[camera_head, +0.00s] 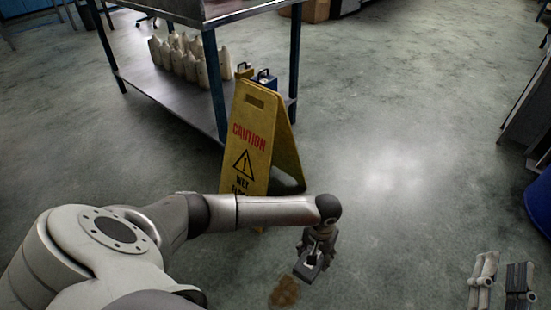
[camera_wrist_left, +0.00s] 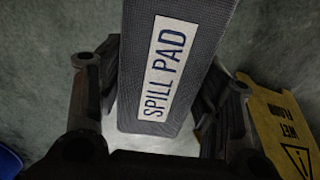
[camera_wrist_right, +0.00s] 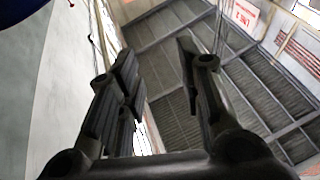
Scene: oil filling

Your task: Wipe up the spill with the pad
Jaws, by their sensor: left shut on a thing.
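The spill is a brown patch (camera_head: 285,292) on the floor at the bottom middle of the head view. My left gripper (camera_head: 316,252) is above and just right of it. It is shut on the grey spill pad (camera_head: 308,268), whose white label reads SPILL PAD in the left wrist view (camera_wrist_left: 180,65). Whether the pad touches the floor is hard to tell. My right gripper (camera_head: 502,264) is at the bottom right, away from the spill, with its fingers apart and empty. Its open fingers also show in the right wrist view (camera_wrist_right: 158,75).
A yellow caution sign (camera_head: 252,138) stands on the floor behind my left arm. Behind it is a metal shelf table (camera_head: 170,88) with several pale bottles (camera_head: 180,57) on the lower shelf. The floor right of the sign is clear.

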